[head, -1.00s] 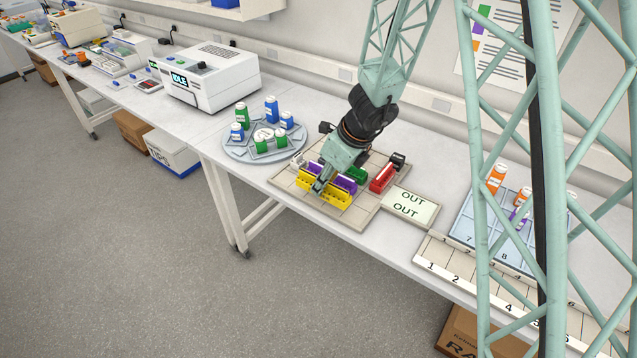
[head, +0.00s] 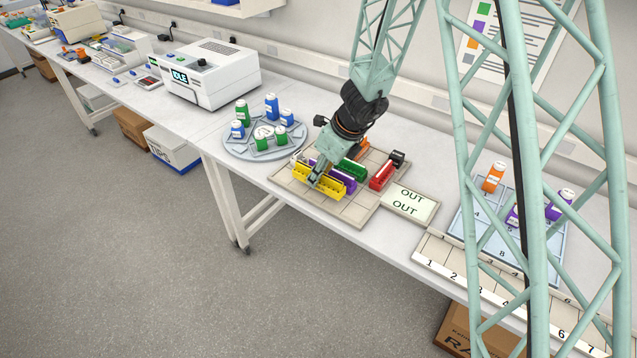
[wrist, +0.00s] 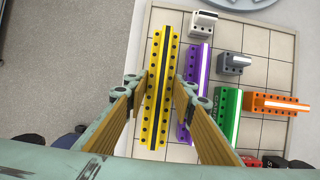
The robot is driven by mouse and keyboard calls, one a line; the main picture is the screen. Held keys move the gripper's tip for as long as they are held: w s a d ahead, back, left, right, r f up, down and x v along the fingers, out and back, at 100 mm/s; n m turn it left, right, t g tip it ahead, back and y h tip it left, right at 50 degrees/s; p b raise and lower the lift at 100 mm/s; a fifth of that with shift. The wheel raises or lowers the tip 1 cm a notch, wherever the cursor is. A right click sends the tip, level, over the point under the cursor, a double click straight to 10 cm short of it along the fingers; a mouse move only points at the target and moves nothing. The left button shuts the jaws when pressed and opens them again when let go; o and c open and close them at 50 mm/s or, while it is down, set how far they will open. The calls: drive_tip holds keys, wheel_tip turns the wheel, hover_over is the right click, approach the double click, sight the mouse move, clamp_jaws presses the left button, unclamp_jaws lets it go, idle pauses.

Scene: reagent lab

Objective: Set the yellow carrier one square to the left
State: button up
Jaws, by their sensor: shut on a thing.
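The yellow carrier (head: 318,183) is a long bar with dark holes along its sides. It lies along the near edge of the gridded board (head: 352,213). My gripper (head: 317,182) is shut on it, one finger on each long side. In the wrist view the yellow carrier (wrist: 159,85) runs lengthwise between my gripper's fingers (wrist: 158,100), at the board's left edge. Whether it touches the board is hard to tell. The purple carrier (wrist: 197,90) lies to its right in that view, apart from it.
A green carrier (wrist: 222,124), an orange carrier (wrist: 272,104), a white block (wrist: 203,24) and a grey block (wrist: 233,63) share the board. A red carrier (head: 382,176) is at its right. The round rack (head: 235,152) of bottles stands left; the OUT plate (head: 408,203) lies right.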

sight(321, 180)
drive_tip(key=shift+s+f+b, duration=0.1)
drive_tip(key=shift+f+b, duration=0.5)
drive_tip(key=shift+f, duration=1.05)
drive_tip(key=shift+f, duration=0.15)
drive_tip(key=o, duration=0.6)
drive_tip(key=shift+o, duration=0.2)
drive_tip(key=shift+d+r, duration=0.15)
drive_tip(key=shift+r, duration=0.5)
drive_tip(key=p+v, duration=0.4)
drive_tip(key=v, duration=0.7)
